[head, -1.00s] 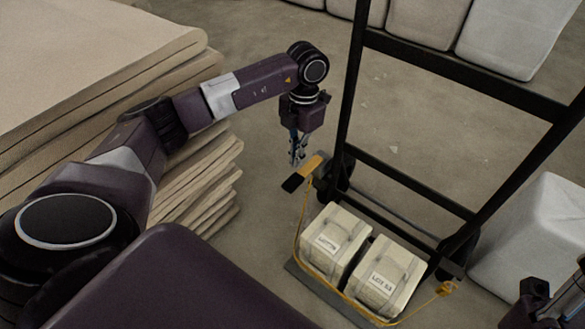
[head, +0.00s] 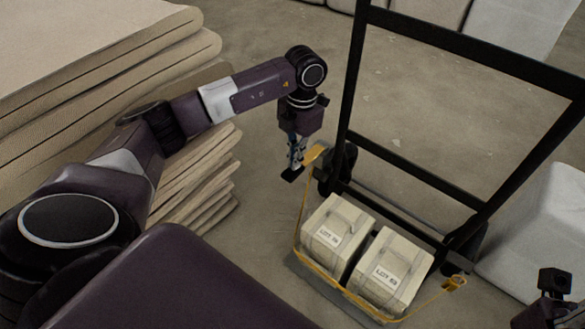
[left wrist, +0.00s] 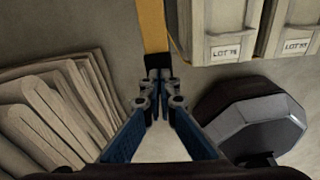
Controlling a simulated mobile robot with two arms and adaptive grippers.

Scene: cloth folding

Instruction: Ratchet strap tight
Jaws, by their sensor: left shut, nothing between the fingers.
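A yellow ratchet handle with a black end (head: 314,155) sticks out at the left of the hand truck (head: 452,72). It also shows in the left wrist view (left wrist: 153,27). A yellow strap (head: 299,222) runs from it along the near side of two pale boxes (head: 338,228) (head: 390,272) to a yellow fitting (head: 456,283) at the right. My left gripper (head: 294,168) is shut and empty, its tips at the black end of the handle; I cannot tell whether they touch it. Part of my right arm (head: 555,283) shows at the lower right corner; its finger state is unclear.
Stacked beige cloth or sheets (head: 190,185) lie to the left of my left gripper. A white wrapped bale (head: 540,225) stands right of the truck, with more bales (head: 515,35) at the back. Bare concrete floor (head: 260,110) lies behind my left gripper.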

